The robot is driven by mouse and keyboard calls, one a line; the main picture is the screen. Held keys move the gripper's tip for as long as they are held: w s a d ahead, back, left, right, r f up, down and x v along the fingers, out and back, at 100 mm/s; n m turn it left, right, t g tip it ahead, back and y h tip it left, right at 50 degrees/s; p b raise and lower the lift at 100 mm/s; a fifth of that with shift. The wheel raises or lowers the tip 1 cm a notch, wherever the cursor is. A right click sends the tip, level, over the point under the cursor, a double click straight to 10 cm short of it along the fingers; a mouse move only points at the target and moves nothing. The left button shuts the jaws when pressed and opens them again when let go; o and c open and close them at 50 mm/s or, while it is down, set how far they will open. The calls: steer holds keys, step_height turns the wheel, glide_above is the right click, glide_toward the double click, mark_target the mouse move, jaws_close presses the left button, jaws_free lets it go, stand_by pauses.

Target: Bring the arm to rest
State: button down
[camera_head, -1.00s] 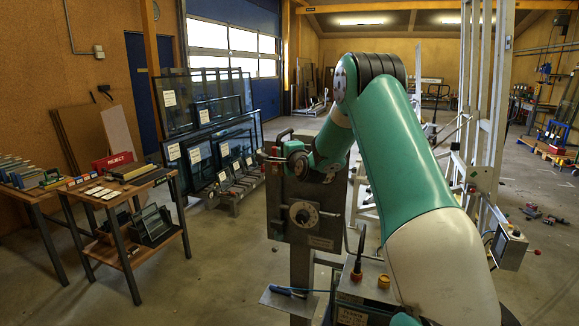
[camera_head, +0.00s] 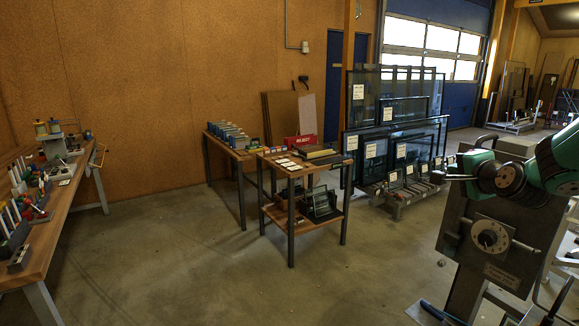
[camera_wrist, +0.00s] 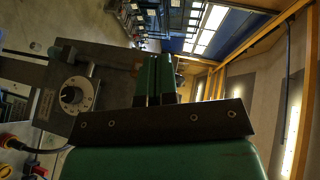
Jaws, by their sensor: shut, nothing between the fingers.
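My arm (camera_head: 560,165) shows only in part at the right edge of the head view, green with dark joints. Its end lies over a grey box with a round dial (camera_head: 490,236). In the wrist view my gripper (camera_wrist: 155,76) shows as two narrow green fingers close together, with nothing held between them. The grey dial box (camera_wrist: 76,94) is to the left of the fingers in that view. I cannot tell whether the arm touches the box. The rest of my arm is outside the head view.
A small two-level table (camera_head: 292,212) stands mid-view beside a longer table (camera_head: 236,152). A workbench (camera_head: 60,205) with tools is at the left. Framed glass panes (camera_head: 397,128) lean on a rack behind. The floor (camera_head: 180,265) between the workbench and the small table is clear.

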steer(key=s+a+f+n+g+y, duration=0.1)
steer(key=s+a+n+g+y, duration=0.25)
steer(key=s+a+n, duration=0.6)
steer(key=s+a+f+n+g+y, duration=0.1)
steer(key=s+a+n+g+y, duration=0.35)
steer(key=a, duration=0.95)
steer(key=s+a+f+n+g+h, duration=0.1)
steer(key=s+a+n+g, duration=0.1)
steer(key=s, duration=0.9)
steer(key=s+a+f+n+g+h+b, duration=0.1)
steer(key=s+n+g, duration=0.4)
steer(key=s, duration=0.6)
steer(key=shift+s+a+f+n+h, duration=0.15)
steer(key=shift+s+a+n+h, duration=0.25)
steer(key=shift+a+n, duration=0.7)
steer(key=shift+w, duration=0.1)
